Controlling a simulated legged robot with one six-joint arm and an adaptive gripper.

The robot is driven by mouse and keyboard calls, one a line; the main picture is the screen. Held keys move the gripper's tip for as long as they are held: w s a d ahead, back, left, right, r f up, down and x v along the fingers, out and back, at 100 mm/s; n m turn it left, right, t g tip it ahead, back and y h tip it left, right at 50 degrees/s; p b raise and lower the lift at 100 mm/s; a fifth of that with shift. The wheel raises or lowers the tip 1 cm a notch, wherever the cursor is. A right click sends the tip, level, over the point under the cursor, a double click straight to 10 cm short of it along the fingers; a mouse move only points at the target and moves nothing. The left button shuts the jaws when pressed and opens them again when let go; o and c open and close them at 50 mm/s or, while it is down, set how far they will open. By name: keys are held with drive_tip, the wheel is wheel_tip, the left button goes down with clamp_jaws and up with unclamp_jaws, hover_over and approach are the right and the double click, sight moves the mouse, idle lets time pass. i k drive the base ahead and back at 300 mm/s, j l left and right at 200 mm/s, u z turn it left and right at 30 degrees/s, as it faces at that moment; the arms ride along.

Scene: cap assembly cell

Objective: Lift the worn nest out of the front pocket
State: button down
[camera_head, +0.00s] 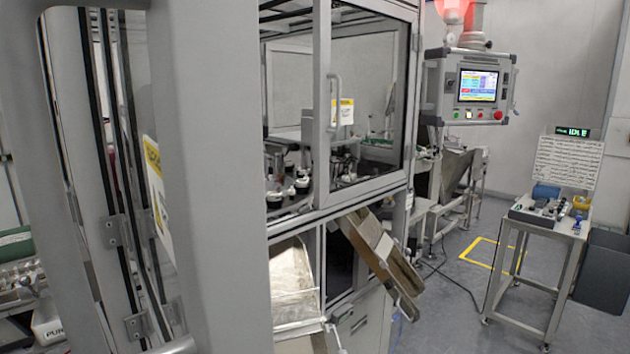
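Inside the cap assembly cell, a rotary table (318,202) shows through the opening beside the glazed door. Several small dark nests with white parts on top sit along its near rim, one dark nest (274,201) at the left and another (302,187) to its right. I cannot tell which nest is the worn one, and the front pocket is not clear at this size. The grey door frame and the glass cover part of the table. My gripper is not in view.
A glazed door (370,110) with a vertical handle (334,100) covers the right of the cell. A chute (380,255) slopes out below. A control panel (478,88) stands behind; a tool cart (540,225) stands right. A large grey frame (215,180) blocks the near left.

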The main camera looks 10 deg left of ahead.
sight(274, 196)
drive_tip(key=i+u, duration=0.2)
drive_tip(key=u, duration=0.2)
drive_tip(key=i+l+u, duration=0.15)
drive_tip(key=u, duration=0.25)
drive_tip(key=i+l+u, duration=0.15)
drive_tip(key=u, duration=0.25)
drive_tip(key=l+u, duration=0.35)
drive_tip(key=i+l+u, duration=0.1)
drive_tip(key=u, duration=0.25)
drive_tip(key=l+u, duration=0.3)
drive_tip(key=k+l, duration=0.05)
drive_tip(key=l, duration=0.05)
